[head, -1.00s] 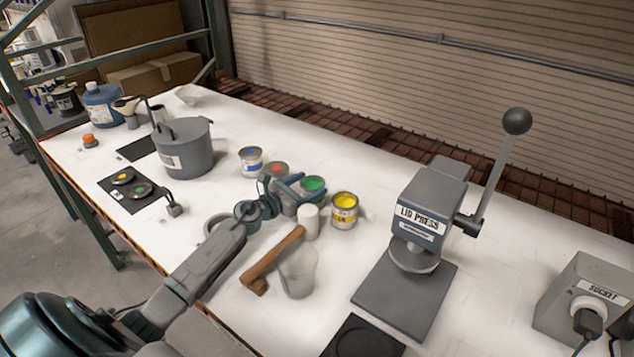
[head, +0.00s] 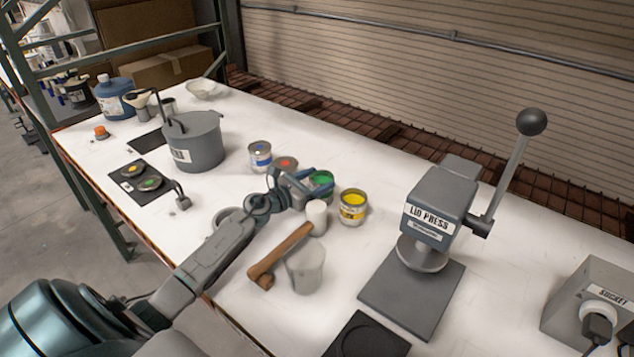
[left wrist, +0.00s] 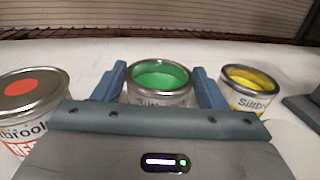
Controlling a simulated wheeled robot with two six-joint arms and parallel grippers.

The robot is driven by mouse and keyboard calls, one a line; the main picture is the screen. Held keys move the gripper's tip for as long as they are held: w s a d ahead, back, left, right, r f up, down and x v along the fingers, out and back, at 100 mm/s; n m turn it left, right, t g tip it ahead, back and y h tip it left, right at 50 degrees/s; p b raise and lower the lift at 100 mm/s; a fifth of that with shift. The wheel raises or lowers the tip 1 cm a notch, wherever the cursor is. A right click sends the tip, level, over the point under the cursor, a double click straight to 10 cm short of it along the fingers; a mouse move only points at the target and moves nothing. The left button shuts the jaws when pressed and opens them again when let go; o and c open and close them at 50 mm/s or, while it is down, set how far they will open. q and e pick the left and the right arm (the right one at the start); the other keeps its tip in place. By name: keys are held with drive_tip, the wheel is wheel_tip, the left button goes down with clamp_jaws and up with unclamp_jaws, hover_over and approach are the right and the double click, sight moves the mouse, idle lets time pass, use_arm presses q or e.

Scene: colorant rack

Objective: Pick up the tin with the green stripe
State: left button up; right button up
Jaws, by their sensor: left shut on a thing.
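The green tin (head: 322,183) is open, with green colorant showing inside. It sits between the red tin (head: 285,164) and the yellow tin (head: 352,207) in the head view. My left gripper (head: 305,188) is shut on the green tin. In the left wrist view the blue fingers flank the green tin (left wrist: 160,80) on both sides, and the gripper body hides its lower part. The red-topped tin (left wrist: 30,105) is on the left there and the yellow tin (left wrist: 252,88) on the right. Whether the green tin touches the table is hidden. My right gripper is not in view.
A mallet (head: 285,250) and a translucent cup (head: 306,270) are in front of the tins. The lid press (head: 430,225) is on the right, with bare white table behind the tins.

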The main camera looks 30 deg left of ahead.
use_arm(q)
wheel_tip(320, 180, up, 9)
drive_tip(key=p, duration=0.2)
drive_tip(key=shift+r, duration=0.15)
idle(0.6)
